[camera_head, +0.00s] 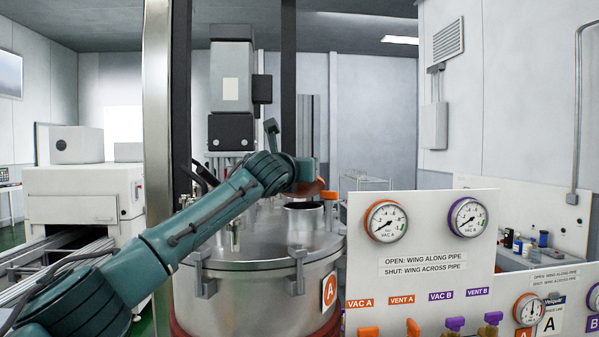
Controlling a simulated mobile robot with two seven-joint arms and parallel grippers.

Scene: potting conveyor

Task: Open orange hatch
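The steel vessel (250,290) stands in the middle of the view with an orange sign marked A (329,291) on its side. The orange hatch (312,189) shows partly on top, just behind a short grey port with a dark rim (303,213). Part of the hatch is hidden by my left arm, and I cannot tell how far it is tilted. My teal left arm reaches in from the lower left. Its wrist end is at the hatch. The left gripper's fingers are hidden, so grip and contact cannot be told. My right gripper is not in view.
A white panel (425,265) with gauges and orange and purple valve wings stands right of the vessel. A motor unit (231,90) and dark posts rise behind the lid. A steel post (157,120) stands at left. Clamps (297,272) line the lid's rim.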

